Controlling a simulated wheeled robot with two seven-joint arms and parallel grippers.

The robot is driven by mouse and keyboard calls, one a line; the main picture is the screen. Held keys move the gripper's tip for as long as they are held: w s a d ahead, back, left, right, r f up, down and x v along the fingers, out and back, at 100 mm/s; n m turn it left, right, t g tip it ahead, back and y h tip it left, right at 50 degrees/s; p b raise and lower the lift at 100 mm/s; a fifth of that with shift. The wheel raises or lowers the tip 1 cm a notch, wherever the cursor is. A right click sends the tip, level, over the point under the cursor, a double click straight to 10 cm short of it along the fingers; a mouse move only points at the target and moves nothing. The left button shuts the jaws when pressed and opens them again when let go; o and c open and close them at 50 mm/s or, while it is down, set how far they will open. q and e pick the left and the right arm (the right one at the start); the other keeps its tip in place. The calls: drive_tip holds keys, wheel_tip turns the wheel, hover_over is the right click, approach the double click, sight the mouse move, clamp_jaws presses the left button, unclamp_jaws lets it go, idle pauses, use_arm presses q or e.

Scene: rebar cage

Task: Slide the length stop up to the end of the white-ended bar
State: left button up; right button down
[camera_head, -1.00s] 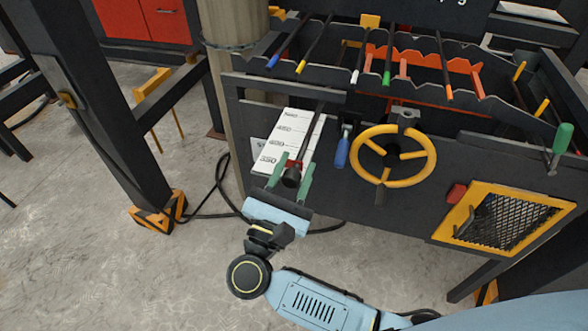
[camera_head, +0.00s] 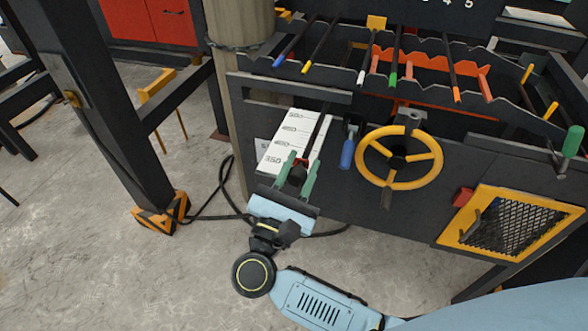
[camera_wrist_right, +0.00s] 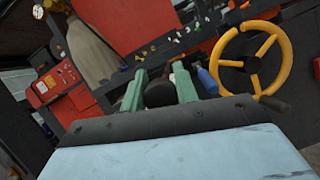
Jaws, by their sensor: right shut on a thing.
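The length stop (camera_head: 301,162), a small red and black slider with a dark round knob, sits on a rail beside the white scale plate (camera_head: 284,151), near the 350 mark. My right gripper (camera_head: 298,176) has its two green fingers on either side of the knob and is shut on it. In the right wrist view the dark knob (camera_wrist_right: 160,94) lies between the green fingers, which hide part of the stop. The white-ended bar (camera_head: 362,75) rests in the notched rack, up and to the right of the stop. My left gripper is out of view.
Bars with blue, yellow, green and orange ends lie beside the white-ended one. A blue-handled lever (camera_head: 347,153) and a yellow handwheel (camera_head: 399,185) stand close right of the stop. A dark post (camera_head: 110,110) stands at left. The rail above the stop looks clear.

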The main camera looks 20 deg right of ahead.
drive_tip(key=c, duration=1.1)
unclamp_jaws()
drive_tip(key=shift+o, duration=0.2)
drive_tip(key=shift+s+a+f, duration=0.1)
drive_tip(key=shift+s, duration=0.05)
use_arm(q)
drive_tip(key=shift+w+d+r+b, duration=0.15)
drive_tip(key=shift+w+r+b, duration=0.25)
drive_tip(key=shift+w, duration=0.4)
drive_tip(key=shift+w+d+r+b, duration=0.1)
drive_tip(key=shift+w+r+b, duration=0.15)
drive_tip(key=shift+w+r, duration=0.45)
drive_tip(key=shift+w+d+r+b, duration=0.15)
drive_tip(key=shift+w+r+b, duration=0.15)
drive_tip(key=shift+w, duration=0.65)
use_arm(e)
drive_tip(key=v, duration=1.3)
